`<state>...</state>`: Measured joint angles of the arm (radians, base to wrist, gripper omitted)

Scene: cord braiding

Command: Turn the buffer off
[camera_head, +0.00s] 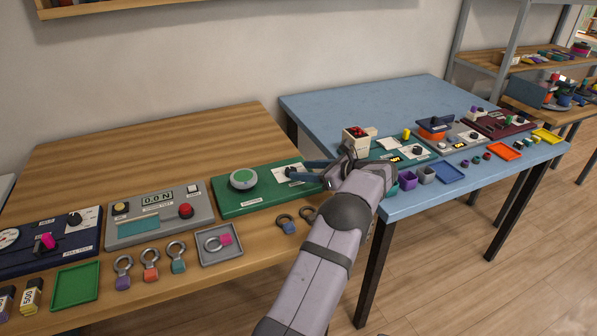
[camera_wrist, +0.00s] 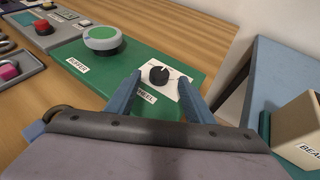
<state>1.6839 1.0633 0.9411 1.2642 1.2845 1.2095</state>
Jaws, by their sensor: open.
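The buffer is a green panel (camera_head: 228,208) on the wooden table, with a round green-topped wheel in a grey rim (camera_head: 243,179). The wrist view shows the same panel (camera_wrist: 140,62) with a "BUFFER" label and the round wheel (camera_wrist: 102,39) at upper left. A black knob (camera_wrist: 158,75) sits on a white plate (camera_wrist: 172,88) beside a label partly hidden by a finger, ending in "HEEL". My gripper (camera_wrist: 162,82) is open, its two blue fingers either side of the knob in that view. In the head view my gripper (camera_head: 290,170) reaches the panel's right end. Contact with the knob cannot be told.
Left of the buffer is a grey panel (camera_head: 159,232) with a display and red button. Several eye-bolt pieces and a grey tray (camera_head: 220,254) lie in front. A blue table (camera_head: 350,102) with a beige box (camera_wrist: 300,130) is to the right, across a gap.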

